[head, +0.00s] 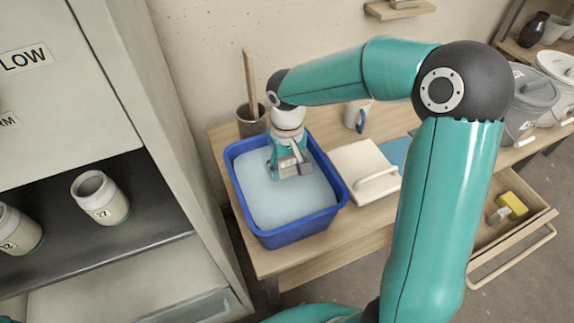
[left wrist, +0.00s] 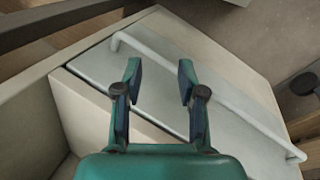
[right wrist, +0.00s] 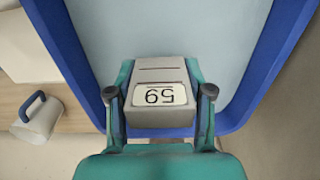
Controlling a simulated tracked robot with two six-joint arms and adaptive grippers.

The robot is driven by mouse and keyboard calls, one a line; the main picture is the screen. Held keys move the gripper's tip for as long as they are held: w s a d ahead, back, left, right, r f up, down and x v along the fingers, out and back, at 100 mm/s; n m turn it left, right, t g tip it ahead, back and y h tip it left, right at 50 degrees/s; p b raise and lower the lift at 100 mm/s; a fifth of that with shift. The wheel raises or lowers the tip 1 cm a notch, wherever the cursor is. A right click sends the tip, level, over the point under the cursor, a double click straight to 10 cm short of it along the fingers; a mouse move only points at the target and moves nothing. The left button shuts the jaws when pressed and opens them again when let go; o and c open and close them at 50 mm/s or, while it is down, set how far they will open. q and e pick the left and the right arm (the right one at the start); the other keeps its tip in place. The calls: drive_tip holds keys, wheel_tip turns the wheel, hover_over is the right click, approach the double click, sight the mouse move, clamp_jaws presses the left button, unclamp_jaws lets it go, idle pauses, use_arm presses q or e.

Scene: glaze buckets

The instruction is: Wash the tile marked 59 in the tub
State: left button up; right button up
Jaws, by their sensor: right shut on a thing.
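The tile marked 59 (right wrist: 157,95) is a pale grey block with grooves and a white number label, upside down in the right wrist view. My right gripper (head: 289,172) is shut on it, one finger on each side. It holds the tile over the blue tub (head: 299,235), which is filled with pale bluish liquid (head: 285,207). The tub's rim also shows in the right wrist view (right wrist: 275,75). I cannot tell whether the tile touches the liquid. My left gripper (left wrist: 160,75) is open and empty, in front of a grey panel (left wrist: 215,105) with a white bar handle.
A pot (head: 250,124) with a wooden stick stands behind the tub, and a mug (head: 352,115) to its right. A white handled slab (head: 358,160) lies beside the tub. An open drawer (head: 505,222) holds a yellow sponge (head: 513,204). Cups, one marked 27 (head: 101,197), stand on a shelf.

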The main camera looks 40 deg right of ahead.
wheel_tip(320, 180, up, 6)
drive_tip(key=p, duration=0.5)
drive_tip(key=shift+r, duration=0.25)
idle(0.5)
